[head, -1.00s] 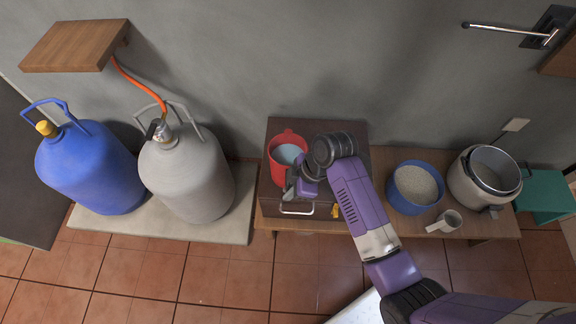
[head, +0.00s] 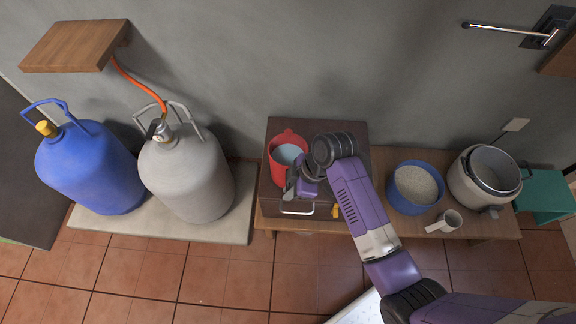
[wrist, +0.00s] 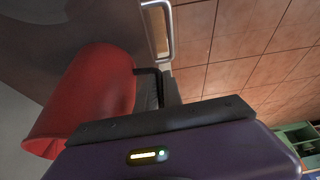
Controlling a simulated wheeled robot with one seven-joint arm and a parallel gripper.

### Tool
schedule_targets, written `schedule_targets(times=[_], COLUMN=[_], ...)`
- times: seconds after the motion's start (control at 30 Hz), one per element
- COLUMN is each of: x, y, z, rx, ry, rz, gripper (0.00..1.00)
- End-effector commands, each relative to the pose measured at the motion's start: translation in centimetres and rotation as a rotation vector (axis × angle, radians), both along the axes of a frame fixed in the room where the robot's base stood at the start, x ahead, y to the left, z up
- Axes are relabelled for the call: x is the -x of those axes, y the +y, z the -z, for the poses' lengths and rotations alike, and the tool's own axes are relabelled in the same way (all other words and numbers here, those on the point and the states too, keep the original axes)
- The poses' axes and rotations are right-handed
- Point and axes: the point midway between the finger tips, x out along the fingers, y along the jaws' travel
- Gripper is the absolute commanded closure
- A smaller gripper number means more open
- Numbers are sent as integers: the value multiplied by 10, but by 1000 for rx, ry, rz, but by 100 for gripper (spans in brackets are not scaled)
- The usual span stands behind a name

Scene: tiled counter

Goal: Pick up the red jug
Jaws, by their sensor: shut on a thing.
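The red jug (head: 278,146) stands on top of a dark brown box with a metal handle, with a pale blue-grey inside showing at its mouth. It also fills the left of the wrist view (wrist: 85,95). My gripper (head: 292,182) is at the jug's front right side, and its dark fingers (wrist: 150,90) meet the jug's side in the wrist view. The gripper is shut on the jug. My wrist hides part of the jug's right side, and the exact grip is partly hidden.
The dark brown box (head: 268,200) sits on a wooden bench (head: 455,222). A grey gas bottle (head: 190,180) and a blue one (head: 90,170) stand left.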

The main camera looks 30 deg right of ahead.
Motion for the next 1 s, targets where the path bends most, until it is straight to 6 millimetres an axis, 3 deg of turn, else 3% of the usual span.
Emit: schedule_targets(times=[0.37,0.53,0.67,1.0], x=[-1,-2,-2,-3], y=[0,0,0,0], z=[-3,-14,-36,-119], rx=[1,1,1,1], ry=[-5,-7,-10,-11], rz=[-1,-2,-3,-2], gripper=[100,100,100,100])
